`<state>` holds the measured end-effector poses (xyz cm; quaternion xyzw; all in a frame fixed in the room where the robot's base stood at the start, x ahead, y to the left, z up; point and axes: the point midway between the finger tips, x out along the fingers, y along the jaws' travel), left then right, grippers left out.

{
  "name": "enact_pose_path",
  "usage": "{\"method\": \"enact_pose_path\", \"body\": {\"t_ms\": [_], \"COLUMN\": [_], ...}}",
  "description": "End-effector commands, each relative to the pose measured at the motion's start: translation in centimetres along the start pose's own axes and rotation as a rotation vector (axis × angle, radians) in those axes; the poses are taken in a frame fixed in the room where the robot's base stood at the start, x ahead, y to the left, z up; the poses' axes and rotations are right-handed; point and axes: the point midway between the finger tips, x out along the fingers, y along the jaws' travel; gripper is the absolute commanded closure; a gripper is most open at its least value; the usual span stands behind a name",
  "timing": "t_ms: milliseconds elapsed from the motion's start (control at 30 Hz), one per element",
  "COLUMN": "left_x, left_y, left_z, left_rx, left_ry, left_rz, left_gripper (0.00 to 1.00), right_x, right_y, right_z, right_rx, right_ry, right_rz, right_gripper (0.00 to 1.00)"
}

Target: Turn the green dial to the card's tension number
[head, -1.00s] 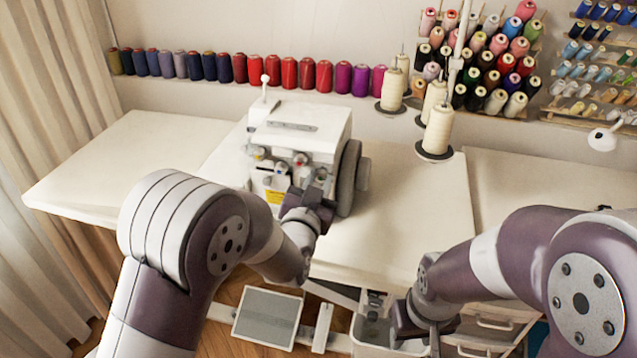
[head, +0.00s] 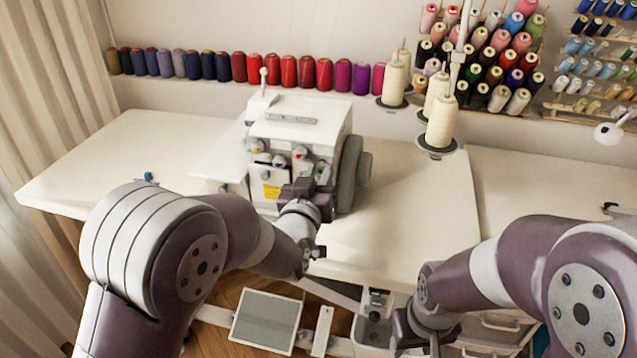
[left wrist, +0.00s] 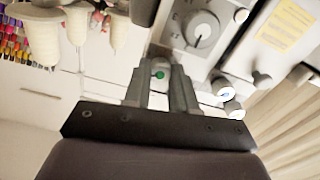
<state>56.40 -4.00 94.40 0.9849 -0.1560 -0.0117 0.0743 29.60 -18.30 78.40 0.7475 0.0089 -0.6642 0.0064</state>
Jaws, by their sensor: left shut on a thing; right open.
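The white sewing machine (head: 300,135) stands on the table with a row of small coloured tension dials on its front. My left gripper (head: 319,184) is at the right end of that row, shut on the green dial. In the left wrist view a green spot on the dial (left wrist: 158,75) shows between the fingers of the left gripper (left wrist: 163,82); its number marks cannot be read. A yellow label (head: 271,191) is on the machine front; no separate card with a readable number can be made out. My right gripper (head: 428,338) is open and low, beyond the table's front edge.
A large grey knob (left wrist: 201,29) sits close to the left fingers. Cream thread cones (head: 441,122) stand right of the machine, below wall thread racks. A small blue object (head: 147,179) lies on the left table.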

Motion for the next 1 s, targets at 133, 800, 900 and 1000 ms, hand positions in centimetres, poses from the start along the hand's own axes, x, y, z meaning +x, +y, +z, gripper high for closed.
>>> {"method": "enact_pose_path", "body": {"t_ms": [133,800,900,1000], "left_x": [-0.01,0.00,0.00,0.00], "left_y": [-0.02,0.01,0.01,0.01], "left_z": [0.16,-0.03,-0.02,-0.02], "left_rx": [-0.059,-0.113,-0.112,-0.112], "left_ry": [0.001,0.000,0.000,0.000], "left_rz": [0.000,0.000,0.000,0.000], "left_gripper": [1.00,0.61,0.49,0.49], "right_x": [0.75,1.02,1.02,1.02], "right_y": [0.00,0.00,0.00,0.00], "right_z": [0.09,0.12,0.12,0.12], "right_rx": [0.000,0.000,0.000,0.000], "right_ry": [0.000,0.000,0.000,0.000], "right_rz": [0.000,0.000,0.000,0.000], "right_gripper": [0.52,0.52,0.52,0.52]}}
